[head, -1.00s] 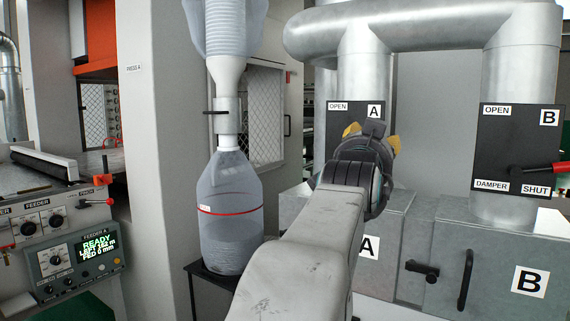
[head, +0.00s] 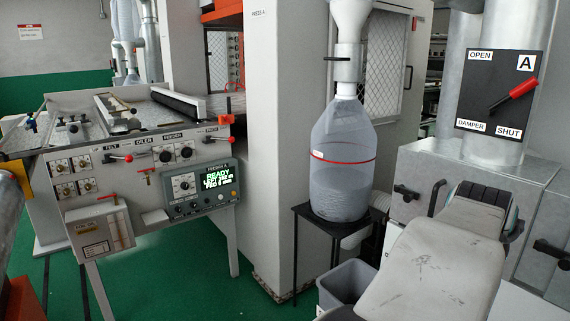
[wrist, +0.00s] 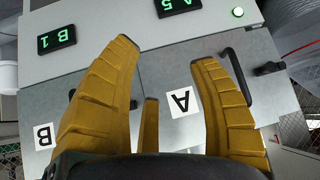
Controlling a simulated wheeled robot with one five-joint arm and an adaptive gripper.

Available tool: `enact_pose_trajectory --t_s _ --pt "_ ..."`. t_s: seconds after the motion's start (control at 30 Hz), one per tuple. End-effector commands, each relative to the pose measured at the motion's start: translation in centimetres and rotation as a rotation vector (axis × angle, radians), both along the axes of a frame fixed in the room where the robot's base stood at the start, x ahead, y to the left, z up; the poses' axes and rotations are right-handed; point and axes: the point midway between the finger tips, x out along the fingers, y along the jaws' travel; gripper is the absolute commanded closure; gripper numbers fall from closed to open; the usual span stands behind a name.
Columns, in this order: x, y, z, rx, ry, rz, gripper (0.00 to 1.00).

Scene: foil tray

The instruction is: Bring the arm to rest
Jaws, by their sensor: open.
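My arm (head: 440,265) reaches up from the lower right of the head view, its far end low in front of the grey metal cabinet. My gripper's fingers are hidden there behind the arm. In the wrist view my gripper (wrist: 165,55) shows yellow fingers spread apart with nothing between them. Beyond the fingers is the cabinet front (wrist: 75,95), with its A and B labels upside down. The fingers look clear of it.
Damper panel A (head: 476,72) has a red-handled lever (head: 522,89) pointing up and right. A bag of grey material (head: 342,185) stands on a black stand left of my arm. A grey bin (head: 347,283) sits below. A feeder console (head: 200,190) stands left, with green floor before it.

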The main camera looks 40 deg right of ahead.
Motion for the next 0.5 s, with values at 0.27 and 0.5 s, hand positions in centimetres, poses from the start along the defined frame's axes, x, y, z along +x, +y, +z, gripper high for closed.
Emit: enact_pose_trajectory --t_s 0.27,0.5 --pt "5.0 15.3 -8.1 0.368 0.201 0.411 0.45" --pt "7.2 24.5 -9.0 0.426 0.312 0.740 0.45"
